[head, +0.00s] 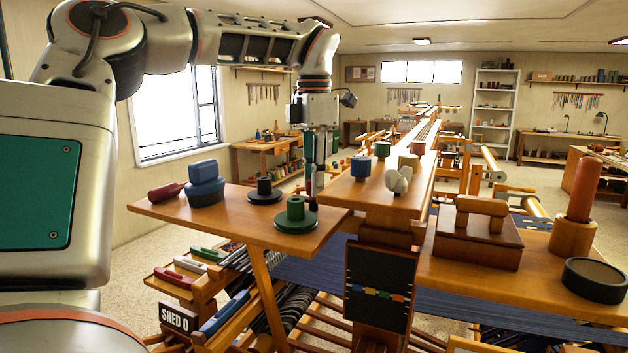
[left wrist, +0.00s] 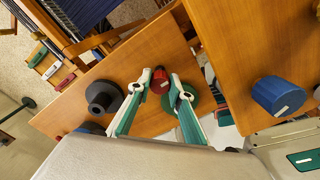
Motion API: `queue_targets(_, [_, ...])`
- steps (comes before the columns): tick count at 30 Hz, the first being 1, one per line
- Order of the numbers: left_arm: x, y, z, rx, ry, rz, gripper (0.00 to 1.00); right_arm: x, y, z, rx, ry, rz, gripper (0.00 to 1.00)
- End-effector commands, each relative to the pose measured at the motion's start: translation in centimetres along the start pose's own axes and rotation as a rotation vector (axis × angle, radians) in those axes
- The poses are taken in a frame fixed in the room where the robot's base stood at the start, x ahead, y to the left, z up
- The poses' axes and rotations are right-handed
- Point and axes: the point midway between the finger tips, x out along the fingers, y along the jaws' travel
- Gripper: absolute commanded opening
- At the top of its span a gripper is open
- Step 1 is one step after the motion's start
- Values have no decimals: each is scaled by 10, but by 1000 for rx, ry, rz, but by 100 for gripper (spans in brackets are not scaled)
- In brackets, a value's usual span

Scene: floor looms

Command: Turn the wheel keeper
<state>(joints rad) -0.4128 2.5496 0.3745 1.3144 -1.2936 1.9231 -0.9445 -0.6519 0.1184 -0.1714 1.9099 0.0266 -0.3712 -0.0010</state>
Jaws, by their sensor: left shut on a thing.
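My left gripper (head: 314,192) reaches down to the wooden side shelf (head: 229,226), close behind the green spool-like knob (head: 296,212). In the left wrist view the gripper (left wrist: 160,84) has its two green and white fingers on either side of a small red knob (left wrist: 160,76) and is shut on it. The green knob's disc (left wrist: 204,101) lies partly behind one finger. I cannot tell from any label which part is the wheel keeper. My right gripper is not in view.
A black spool-like knob (head: 264,190), a blue block (head: 205,178) and a red handle (head: 166,191) share the shelf. The beam (head: 400,200) beside it carries a dark blue knob (head: 360,168) and a white one (head: 398,180). Blue warp (head: 320,270) stretches below.

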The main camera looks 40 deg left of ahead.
Motion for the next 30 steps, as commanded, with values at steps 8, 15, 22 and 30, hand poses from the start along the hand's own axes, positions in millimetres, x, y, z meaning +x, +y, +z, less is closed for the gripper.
queue_targets(8, [0,0,0,-86,1,0,0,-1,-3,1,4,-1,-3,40])
queue_targets(15, [0,1,0,-268,1,1,0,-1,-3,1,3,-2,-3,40])
queue_targets(22, [0,1,0,-486,1,0,0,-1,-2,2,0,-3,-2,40])
queue_targets(30, [0,1,0,-742,1,1,0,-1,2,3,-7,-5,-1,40])
